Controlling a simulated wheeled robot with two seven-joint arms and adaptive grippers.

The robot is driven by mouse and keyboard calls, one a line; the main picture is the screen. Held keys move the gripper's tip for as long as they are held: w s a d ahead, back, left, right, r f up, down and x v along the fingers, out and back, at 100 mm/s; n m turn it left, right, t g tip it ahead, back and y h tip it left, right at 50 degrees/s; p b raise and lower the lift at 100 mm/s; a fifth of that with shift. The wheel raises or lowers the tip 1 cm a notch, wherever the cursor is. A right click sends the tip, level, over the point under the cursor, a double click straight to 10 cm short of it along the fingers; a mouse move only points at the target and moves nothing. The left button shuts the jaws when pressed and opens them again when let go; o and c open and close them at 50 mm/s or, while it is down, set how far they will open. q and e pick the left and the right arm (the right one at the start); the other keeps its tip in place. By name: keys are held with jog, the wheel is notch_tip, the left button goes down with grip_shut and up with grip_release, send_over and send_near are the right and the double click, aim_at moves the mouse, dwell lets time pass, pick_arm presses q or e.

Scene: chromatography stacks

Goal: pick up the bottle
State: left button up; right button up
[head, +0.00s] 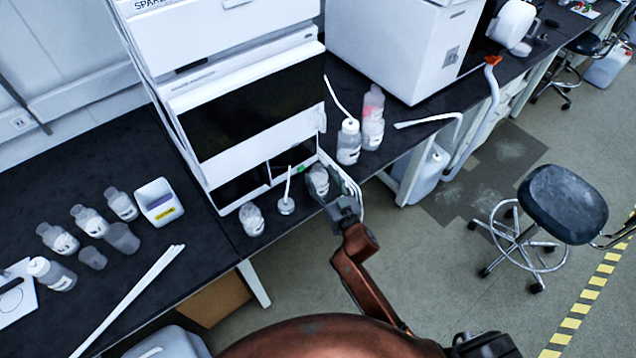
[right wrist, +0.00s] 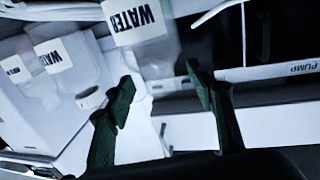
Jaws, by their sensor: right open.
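A clear bottle with a white label (head: 319,178) stands at the front of the white instrument stack. My right gripper (head: 334,188) is open right at it. In the right wrist view a bottle labelled WATER (right wrist: 143,40) is just beyond the tips of the open dark green fingers (right wrist: 160,85), roughly in line with the gap. My left gripper is not in view.
Another bottle (head: 251,219) and a small white-capped vessel (head: 286,205) stand left of it. More bottles (head: 348,142) stand to the right by the instrument. Several bottles (head: 89,221) and a white box (head: 158,201) are on the left bench. The floor right of the bench is open before a stool (head: 563,204).

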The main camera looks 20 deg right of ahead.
jog(key=shift+w+a, duration=0.15)
jog(key=shift+w, duration=1.3)
jog(key=shift+c, duration=0.3)
grip_shut()
